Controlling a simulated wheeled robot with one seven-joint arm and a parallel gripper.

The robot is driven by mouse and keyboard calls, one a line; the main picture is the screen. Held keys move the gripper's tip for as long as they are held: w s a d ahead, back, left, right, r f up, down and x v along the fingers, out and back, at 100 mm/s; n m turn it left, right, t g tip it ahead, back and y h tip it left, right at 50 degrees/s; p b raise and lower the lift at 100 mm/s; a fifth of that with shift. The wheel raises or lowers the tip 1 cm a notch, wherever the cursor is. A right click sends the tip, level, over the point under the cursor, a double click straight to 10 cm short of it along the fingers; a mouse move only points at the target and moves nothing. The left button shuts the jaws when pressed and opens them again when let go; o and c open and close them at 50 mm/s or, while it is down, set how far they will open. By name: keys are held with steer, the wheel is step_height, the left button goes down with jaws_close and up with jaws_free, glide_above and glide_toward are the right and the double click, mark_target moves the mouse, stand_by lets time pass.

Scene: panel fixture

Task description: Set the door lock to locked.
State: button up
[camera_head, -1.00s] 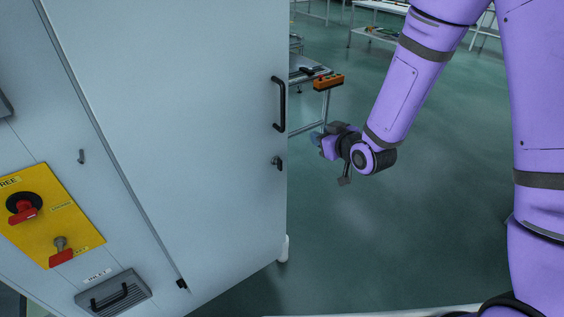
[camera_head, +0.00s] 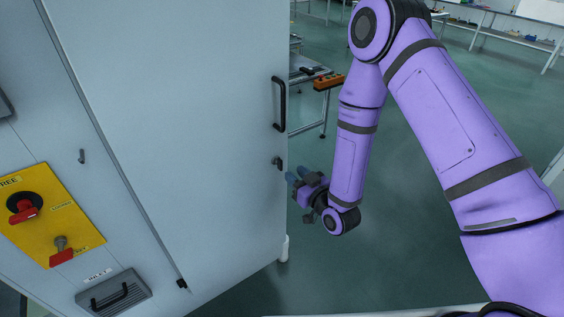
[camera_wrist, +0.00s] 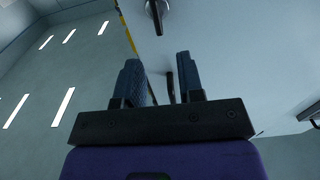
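The door lock (camera_head: 277,162) is a small dark turn piece near the free edge of the pale grey door (camera_head: 190,130), below the door's black pull handle (camera_head: 279,104). Its setting is too small to read. My gripper (camera_head: 291,178) is just right of the door edge, a little below and to the right of the lock, and apart from it in the picture. In the wrist view my gripper (camera_wrist: 162,75) is open, with its two blue-grey fingers apart. A thin dark piece shows between them, and I cannot tell what it is. A dark fitting (camera_wrist: 157,15) shows above the fingertips.
A yellow panel (camera_head: 45,215) with two red-handled switches is at the left. A vent-like black-handled fitting (camera_head: 113,291) is below it. A small hook-like fitting (camera_head: 81,156) is above. A table with an orange object (camera_head: 328,81) stands behind the door edge. Open floor lies right.

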mark_target(282, 162)
steer(key=x, duration=0.7)
steer(key=shift+w+a, duration=0.1)
steer(key=shift+w, duration=0.1)
jaws_close()
